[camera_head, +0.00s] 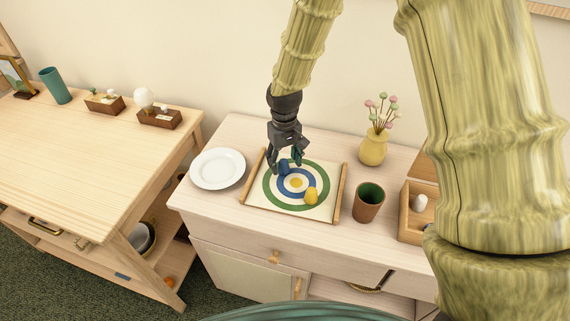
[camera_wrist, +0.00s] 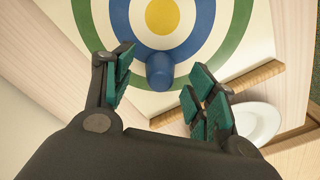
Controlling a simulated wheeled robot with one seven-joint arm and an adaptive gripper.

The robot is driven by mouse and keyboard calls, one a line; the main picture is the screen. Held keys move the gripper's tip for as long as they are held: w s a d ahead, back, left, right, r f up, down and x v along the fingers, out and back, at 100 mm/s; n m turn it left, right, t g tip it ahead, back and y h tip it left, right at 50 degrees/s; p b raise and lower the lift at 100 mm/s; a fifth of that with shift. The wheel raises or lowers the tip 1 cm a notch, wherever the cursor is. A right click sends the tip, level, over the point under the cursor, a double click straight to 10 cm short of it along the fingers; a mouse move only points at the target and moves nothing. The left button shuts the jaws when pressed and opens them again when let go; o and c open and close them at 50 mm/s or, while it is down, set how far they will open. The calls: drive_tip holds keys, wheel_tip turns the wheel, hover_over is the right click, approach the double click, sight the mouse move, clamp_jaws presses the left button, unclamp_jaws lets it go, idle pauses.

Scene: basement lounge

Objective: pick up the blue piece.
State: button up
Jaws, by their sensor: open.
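The blue piece (camera_head: 284,167) stands on a target board (camera_head: 321,210) with green and blue rings and a yellow centre, toward the board's back left. In the wrist view the blue piece (camera_wrist: 160,72) shows between and beyond my fingertips. My gripper (camera_head: 285,163) is open above the board's back left part, close to the blue piece. Its teal-padded fingers (camera_wrist: 158,85) are spread and hold nothing. I cannot tell the exact height of the fingertips over the board. A yellow piece (camera_head: 311,195) stands on the board toward the front right.
A white plate (camera_head: 218,169) lies left of the board. A brown cup (camera_head: 369,203), a yellow vase (camera_head: 373,148) with flowers and a wooden box (camera_head: 409,227) stand to the right. The wall is close behind the cabinet.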

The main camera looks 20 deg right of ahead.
drive_tip(key=shift+s+f, duration=0.15)
drive_tip(key=shift+f, duration=0.2)
drive_tip(key=shift+w+a+f, duration=0.1)
drive_tip(key=shift+w+f, duration=0.4)
drive_tip(key=shift+f, duration=0.3)
drive_tip(key=shift+s+r, duration=0.25)
drive_tip(key=shift+s, duration=0.05)
drive_tip(key=shift+c, duration=0.5)
drive_tip(key=shift+w+f, duration=0.15)
drive_tip(key=c, duration=0.8)
